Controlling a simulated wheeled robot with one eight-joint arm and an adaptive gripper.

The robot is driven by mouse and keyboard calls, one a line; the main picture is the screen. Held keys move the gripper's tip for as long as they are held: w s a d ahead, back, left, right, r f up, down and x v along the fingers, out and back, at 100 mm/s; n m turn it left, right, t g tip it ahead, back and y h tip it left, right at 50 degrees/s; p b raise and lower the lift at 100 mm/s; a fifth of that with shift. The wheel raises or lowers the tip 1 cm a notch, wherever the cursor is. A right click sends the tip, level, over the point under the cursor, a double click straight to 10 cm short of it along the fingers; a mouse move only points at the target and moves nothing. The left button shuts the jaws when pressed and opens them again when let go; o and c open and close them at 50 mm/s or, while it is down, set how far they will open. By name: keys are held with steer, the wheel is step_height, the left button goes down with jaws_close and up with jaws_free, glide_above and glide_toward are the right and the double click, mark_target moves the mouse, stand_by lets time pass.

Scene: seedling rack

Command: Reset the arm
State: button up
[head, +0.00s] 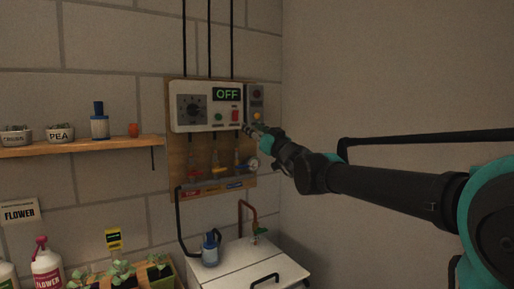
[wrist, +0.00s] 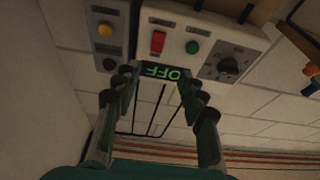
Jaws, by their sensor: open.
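My arm reaches in from the right in the head view, and my gripper (head: 248,128) is at the lower right of the white control box (head: 182,122). In the wrist view my gripper (wrist: 160,78) is open, with nothing between its fingers. The control box has a dark dial (head: 191,108), a green button (wrist: 192,47), a red switch (wrist: 157,42) and a green-lettered display (head: 227,94) reading OFF. The display appears upside down between the fingers in the wrist view. I cannot tell whether the fingertips touch the box.
A grey box with a yellow button (wrist: 105,30) adjoins the control box. Valves and a gauge (head: 253,163) sit below. A wooden shelf (head: 80,146) holds pots and a bottle at left. A white cabinet (head: 235,272) stands below. The right wall is bare.

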steer(key=s+d+f+g+h, duration=0.1)
steer(key=s+f+g, duration=0.25)
steer(key=f, duration=0.75)
steer(key=s+f+n+g, duration=0.1)
steer(key=s+f+g, duration=0.3)
steer(key=f, duration=0.6)
steer(key=s+d+f+g+h, duration=0.1)
steer(key=s+f+g, duration=0.1)
steer(key=s+f, duration=0.65)
steer(key=s+d+f+m+g+h, duration=0.2)
steer(key=s+d+f+m+h, duration=0.2)
steer(key=d+f, duration=0.6)
steer(key=s+d+f+m+g+h, duration=0.2)
steer(key=s+d+f+m+h, duration=0.2)
steer(key=f, duration=1.2)
steer(key=s+d+h, duration=0.2)
steer(key=s+d, duration=0.2)
steer(key=d, duration=0.2)
steer(key=shift+d+h, duration=0.3)
steer(key=shift+d, duration=0.1)
steer(key=shift+s, duration=0.1)
